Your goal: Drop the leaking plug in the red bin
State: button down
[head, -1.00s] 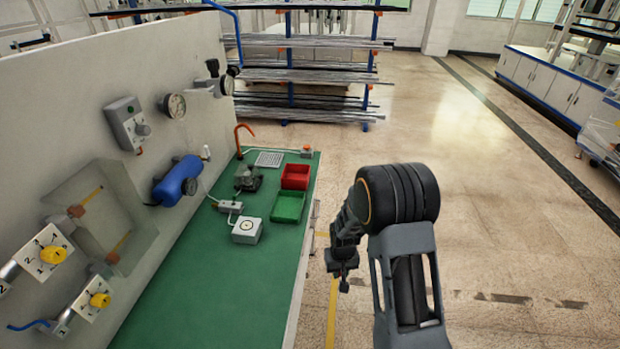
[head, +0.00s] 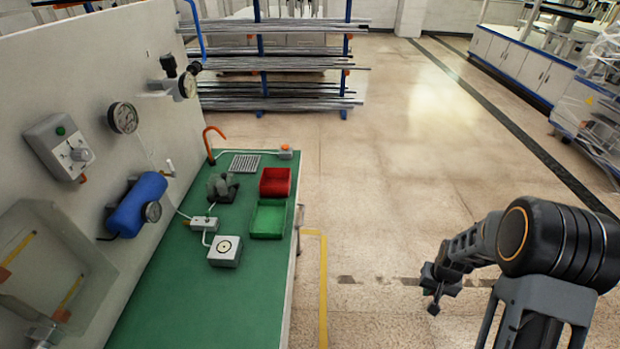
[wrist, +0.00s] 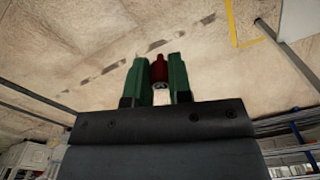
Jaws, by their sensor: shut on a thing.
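In the wrist view, my gripper (wrist: 160,76) is shut on a small dark red plug (wrist: 159,70) with a pale lower end, held between its two green fingers. In the head view, my gripper (head: 433,300) is out over the floor at the right, well clear of the bench; the plug is too small to make out there. The red bin (head: 275,182) is on the green bench top near its right edge, far to the left of my gripper. Its inside looks empty.
A green bin (head: 268,220) sits just in front of the red bin on the bench (head: 190,290). A white box (head: 224,251) and a dark fixture (head: 222,187) stand left of the bins. A rack of rods (head: 270,88) is behind. The floor between bench and arm is clear.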

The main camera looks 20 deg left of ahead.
aim_at(276, 182)
jog(key=u, duration=0.05)
jog(key=i, duration=1.85)
jog(key=u, duration=2.55)
